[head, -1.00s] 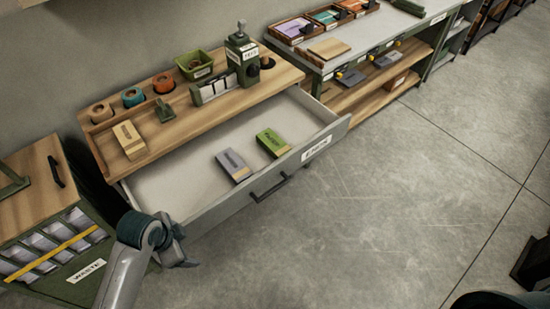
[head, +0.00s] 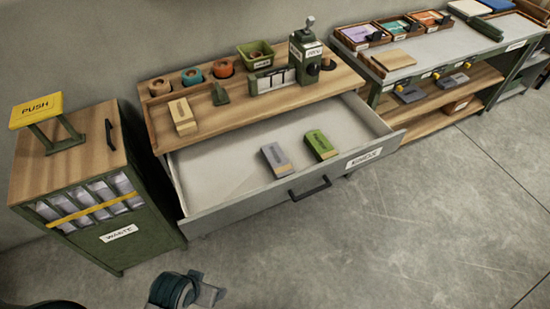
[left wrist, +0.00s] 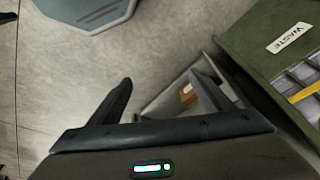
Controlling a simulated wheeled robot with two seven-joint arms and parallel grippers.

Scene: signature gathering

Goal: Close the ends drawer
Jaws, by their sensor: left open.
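The labelled drawer (head: 230,170) of the wooden-topped bench is pulled out. A grey block (head: 276,158) and a green block (head: 320,145) lie inside it. Its grey front carries a dark bar handle (head: 309,189) and a white label. My left gripper (head: 207,292) is at the bottom of the head view, in front of and apart from the drawer. In the left wrist view its fingers (left wrist: 160,82) are spread and empty. What seems to be a drawer corner (left wrist: 160,98) shows behind them. My right gripper is not in view.
A green waste cabinet (head: 120,240) with a yellow push plate stands left of the drawer. The bench top (head: 240,100) holds tape rolls, a green bin and a stamping device. A second bench (head: 430,65) stands to the right. The floor in front is clear.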

